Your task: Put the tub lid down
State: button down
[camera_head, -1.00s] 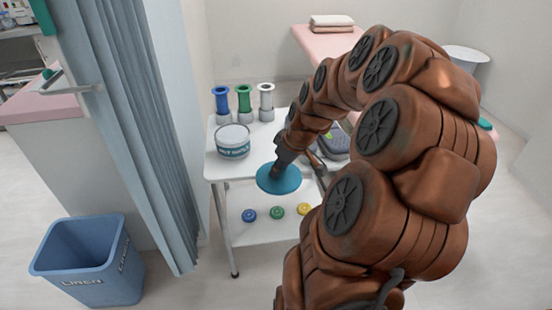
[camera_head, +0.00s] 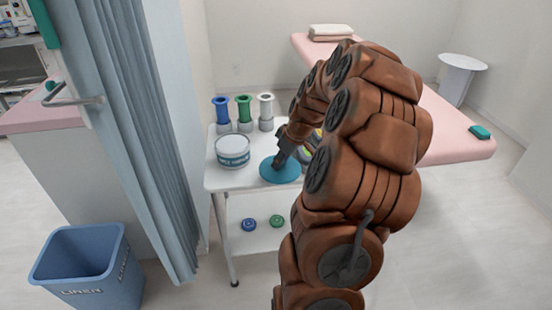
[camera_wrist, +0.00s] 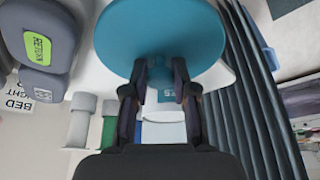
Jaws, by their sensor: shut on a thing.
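The tub lid is a flat teal disc (camera_head: 277,171). In the head view it is at the front of the white trolley's top, just right of the tub; I cannot tell if it touches the surface. My gripper (camera_head: 283,160) is shut on the lid. In the wrist view the lid (camera_wrist: 175,35) fills the upper middle, with my gripper's fingers (camera_wrist: 160,92) closed at its near side. The white tub (camera_head: 233,152) with a teal label stands upright on the trolley top, and the lid is apart from it.
Blue, green and white spools (camera_head: 244,112) stand behind the tub on the trolley (camera_head: 215,178). Blue and green round caps (camera_head: 277,221) lie on the lower shelf. A grey device (camera_wrist: 38,35) shows in the wrist view. A curtain (camera_head: 140,130) hangs left; a pink couch (camera_head: 450,135) stands right.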

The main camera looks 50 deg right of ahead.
jog(key=shift+w+d+f, duration=0.1)
jog(key=shift+w+d, duration=0.4)
jog(key=shift+w, duration=0.35)
jog(key=shift+w+d+f, duration=0.1)
jog(key=shift+w+d, duration=0.4)
jog(key=shift+w, duration=0.3)
jog(key=shift+w+d+f, duration=0.1)
jog(key=shift+w+d, duration=0.4)
jog(key=shift+w, duration=0.35)
jog(key=shift+f+p, duration=0.3)
jog(key=shift+f, duration=1.45)
jog(key=shift+f, duration=0.2)
jog(key=c, duration=0.9)
grip_release()
jog(key=shift+r, duration=0.1)
